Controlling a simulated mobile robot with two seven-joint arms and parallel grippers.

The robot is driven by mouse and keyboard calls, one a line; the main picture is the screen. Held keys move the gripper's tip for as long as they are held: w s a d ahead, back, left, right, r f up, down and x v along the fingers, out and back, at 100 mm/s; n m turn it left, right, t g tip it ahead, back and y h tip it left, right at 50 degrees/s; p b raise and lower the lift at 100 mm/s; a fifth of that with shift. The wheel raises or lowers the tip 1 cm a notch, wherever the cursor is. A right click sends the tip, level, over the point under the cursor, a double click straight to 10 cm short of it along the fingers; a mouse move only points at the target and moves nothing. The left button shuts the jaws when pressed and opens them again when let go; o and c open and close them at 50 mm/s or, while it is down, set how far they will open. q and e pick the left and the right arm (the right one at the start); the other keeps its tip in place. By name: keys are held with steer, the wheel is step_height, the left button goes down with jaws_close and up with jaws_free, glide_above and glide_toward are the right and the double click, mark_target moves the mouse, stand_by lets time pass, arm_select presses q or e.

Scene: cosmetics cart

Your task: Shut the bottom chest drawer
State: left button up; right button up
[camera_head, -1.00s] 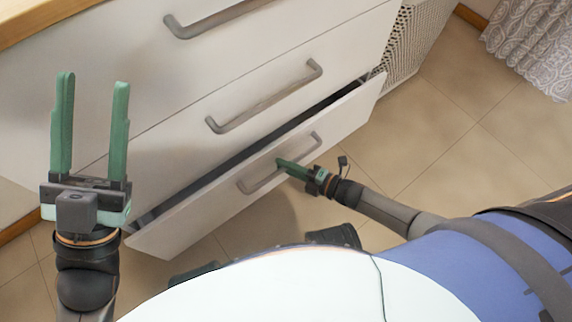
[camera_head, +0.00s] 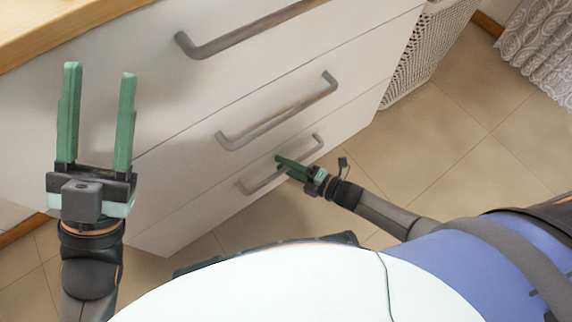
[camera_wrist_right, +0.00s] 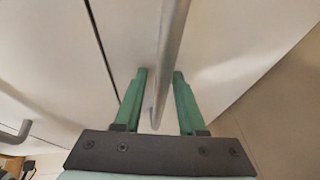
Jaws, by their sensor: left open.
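The bottom drawer (camera_head: 210,213) of the white chest sits flush with the drawers above it, with only a thin seam showing. Its grey bar handle (camera_head: 316,147) is partly hidden by my right gripper (camera_head: 279,162). In the right wrist view, the handle (camera_wrist_right: 172,45) runs between the two green fingers of the right gripper (camera_wrist_right: 159,73). Those fingers are apart, with a gap visible beside the bar. My left gripper (camera_head: 100,70) is open and empty, pointing up in front of the chest's left part, away from the bottom handle.
The middle drawer handle (camera_head: 277,112) and top drawer handle (camera_head: 250,30) are above. A wooden top (camera_head: 60,30) edges the chest at upper left. A perforated white basket (camera_head: 425,50) stands right of it. Tiled floor (camera_head: 440,140) is clear at right.

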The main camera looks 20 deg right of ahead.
steer(key=shift+o, duration=0.6)
steer(key=shift+s, duration=0.1)
steer(key=p+v, duration=0.3)
steer(key=v, duration=0.9)
steer(key=shift+d+p, duration=0.15)
steer(key=shift+p, duration=0.25)
steer(key=shift+s+r, duration=0.1)
steer(key=shift+r, duration=0.05)
